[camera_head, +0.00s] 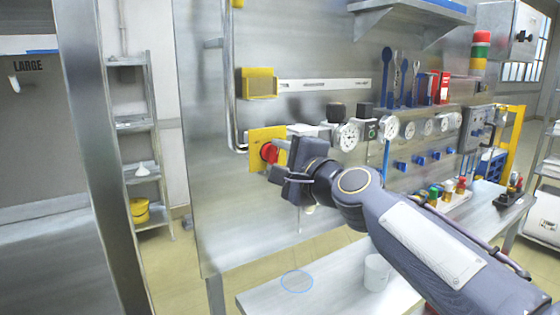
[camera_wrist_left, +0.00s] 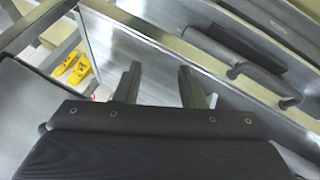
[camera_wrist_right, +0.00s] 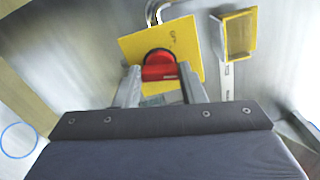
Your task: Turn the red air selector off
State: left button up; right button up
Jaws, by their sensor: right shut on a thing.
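The red air selector (camera_head: 269,153) is a round red knob with a raised handle on a yellow plate (camera_head: 256,136), fixed to the steel panel. In the right wrist view the knob (camera_wrist_right: 158,58) has its red handle (camera_wrist_right: 160,73) lying across, slightly tilted. My right gripper (camera_wrist_right: 161,84) is at the knob, its two fingers on either side of the handle and shut on it. In the head view my right gripper (camera_head: 283,165) covers part of the plate. My left gripper (camera_wrist_left: 158,80) shows only in the left wrist view, with its fingers apart and nothing between them.
A yellow bin (camera_head: 258,83) is on the panel above the plate. Several gauges (camera_head: 347,137) line the panel to the right. A bench (camera_head: 330,289) below holds a white cup (camera_head: 377,271). A metal pipe (camera_head: 231,100) runs left of the plate.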

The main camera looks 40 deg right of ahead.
jog(key=n+b, duration=0.1)
jog(key=n, duration=0.4)
jog(key=shift+f+n+b, duration=0.2)
jog(key=shift+n+b, duration=0.1)
jog(key=shift+b, duration=0.05)
jog(key=n+b, duration=0.2)
jog(key=n, duration=0.3)
jog(key=shift+n, duration=0.4)
jog(key=o, duration=1)
jog(key=shift+r, duration=0.1)
jog(key=shift+s, duration=0.15)
jog(key=s+b, duration=0.1)
jog(key=s, duration=0.6)
jog(key=shift+s+a, duration=0.25)
jog(key=shift+a, duration=0.15)
